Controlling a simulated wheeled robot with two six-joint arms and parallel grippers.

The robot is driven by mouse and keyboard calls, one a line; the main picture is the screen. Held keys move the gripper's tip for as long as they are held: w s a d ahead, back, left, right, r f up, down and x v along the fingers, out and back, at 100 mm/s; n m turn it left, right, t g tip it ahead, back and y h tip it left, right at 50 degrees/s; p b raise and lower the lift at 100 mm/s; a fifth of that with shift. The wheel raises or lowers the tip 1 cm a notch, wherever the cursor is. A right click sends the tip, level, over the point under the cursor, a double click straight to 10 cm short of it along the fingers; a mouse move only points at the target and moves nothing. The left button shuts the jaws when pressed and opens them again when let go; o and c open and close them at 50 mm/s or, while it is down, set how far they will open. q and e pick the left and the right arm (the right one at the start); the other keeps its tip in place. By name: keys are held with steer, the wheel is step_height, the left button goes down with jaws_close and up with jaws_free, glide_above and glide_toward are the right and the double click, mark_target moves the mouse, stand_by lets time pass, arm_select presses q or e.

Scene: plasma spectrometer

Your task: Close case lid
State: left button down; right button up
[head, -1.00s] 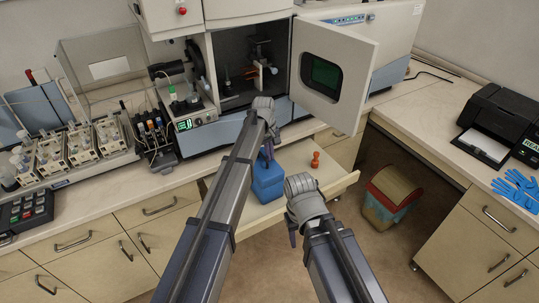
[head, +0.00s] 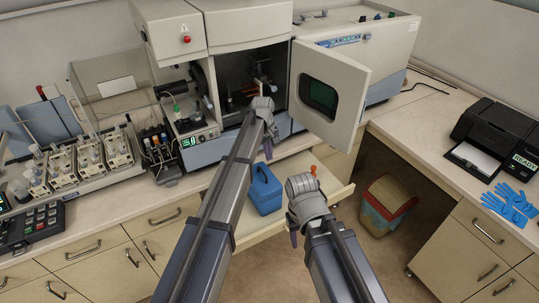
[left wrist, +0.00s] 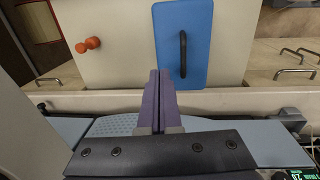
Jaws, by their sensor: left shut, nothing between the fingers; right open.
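The blue case (head: 265,193) sits in the pulled-out drawer (head: 257,231) below the instrument. In the left wrist view, its blue face (left wrist: 202,45) shows a black handle (left wrist: 183,53) and looks flat; I cannot tell whether a lid stands open. My left gripper (head: 268,153) is just above and behind the case in the head view. Its purple fingers (left wrist: 160,90) are shut and empty, appearing just below the case's edge in the wrist view. My right gripper (head: 293,236) hangs lower, right of the case; it is open and empty.
An orange knobbed object (left wrist: 88,44) stands in the drawer beside the case, partly hidden by my right arm in the head view. The instrument's chamber door (head: 327,90) hangs open above. A bin (head: 388,205) stands on the floor at right.

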arm_select(q)
step_height(320, 180, up, 6)
steer(key=p, duration=0.4)
steer(key=shift+f, duration=0.2)
arm_select(e)
step_height(320, 180, up, 6)
steer(key=shift+f, duration=0.25)
arm_select(q)
steer(key=s+f+m+b, duration=0.3)
steer(key=s+f+b, duration=0.1)
steer(key=s, duration=0.7)
steer(key=s+f+m+y+b, duration=0.1)
steer(key=s+f+m+b, duration=0.3)
steer(key=s, duration=0.8)
steer(key=s+f+m+y+b, duration=0.1)
steer(key=s+f+m+b, duration=0.2)
steer(key=s, duration=0.8)
steer(key=shift+s+d+f+m+g+b, duration=0.2)
steer(key=shift+d+f+m+g+b, duration=0.15)
steer(key=shift+f+b, duration=0.3)
arm_select(e)
step_height(320, 180, down, 12)
steer(key=shift+f, duration=0.25)
arm_select(q)
steer(key=shift+w+a+f, duration=0.1)
